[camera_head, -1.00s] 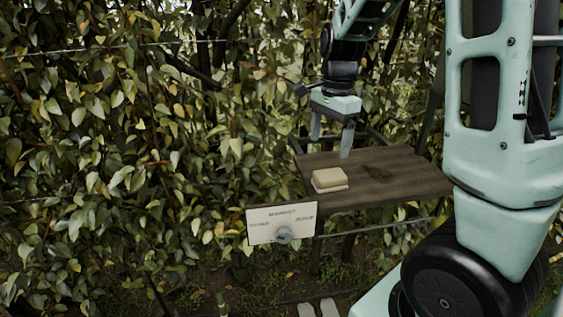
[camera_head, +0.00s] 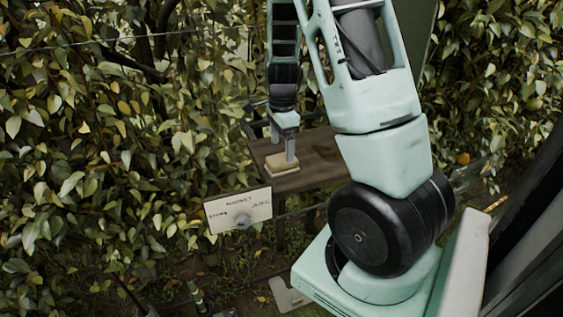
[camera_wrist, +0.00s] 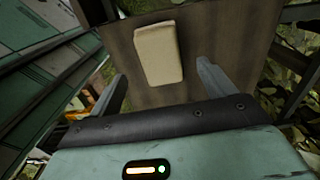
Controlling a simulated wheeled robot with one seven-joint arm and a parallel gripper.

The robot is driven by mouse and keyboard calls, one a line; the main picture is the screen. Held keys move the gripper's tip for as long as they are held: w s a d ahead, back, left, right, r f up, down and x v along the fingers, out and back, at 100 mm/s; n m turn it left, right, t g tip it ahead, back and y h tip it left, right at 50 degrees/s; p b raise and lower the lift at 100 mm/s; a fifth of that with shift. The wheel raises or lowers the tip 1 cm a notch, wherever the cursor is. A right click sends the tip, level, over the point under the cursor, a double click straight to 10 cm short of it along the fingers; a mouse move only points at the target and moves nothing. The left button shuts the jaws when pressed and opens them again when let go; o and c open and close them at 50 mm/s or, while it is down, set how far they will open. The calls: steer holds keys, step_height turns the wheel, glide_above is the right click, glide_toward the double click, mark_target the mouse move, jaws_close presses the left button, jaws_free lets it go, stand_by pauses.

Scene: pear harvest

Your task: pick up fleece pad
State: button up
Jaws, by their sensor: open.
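The fleece pad (camera_head: 283,161) is a small beige block lying on a brown wooden table near its left edge. It also shows in the wrist view (camera_wrist: 158,54), beyond the fingertips and roughly between them. A thin pale layer seems to lie under it in the head view. My gripper (camera_head: 282,148) points down close above the pad, with one finger overlapping it in the picture. In the wrist view my gripper (camera_wrist: 163,78) has its two fingers wide apart with nothing between them. I cannot tell whether a finger touches the pad.
The wooden table (camera_head: 318,158) is otherwise bare to the right of the pad. A white sign with a grey knob (camera_head: 238,210) hangs at its front left. Dense leafy hedge (camera_head: 90,150) stands behind and to the left.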

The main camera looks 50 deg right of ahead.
mark_target(282, 158)
steer(key=shift+f+p, duration=0.95)
steer(key=shift+f, duration=1.9)
steer(key=shift+c, duration=0.3)
steer(key=c, duration=1)
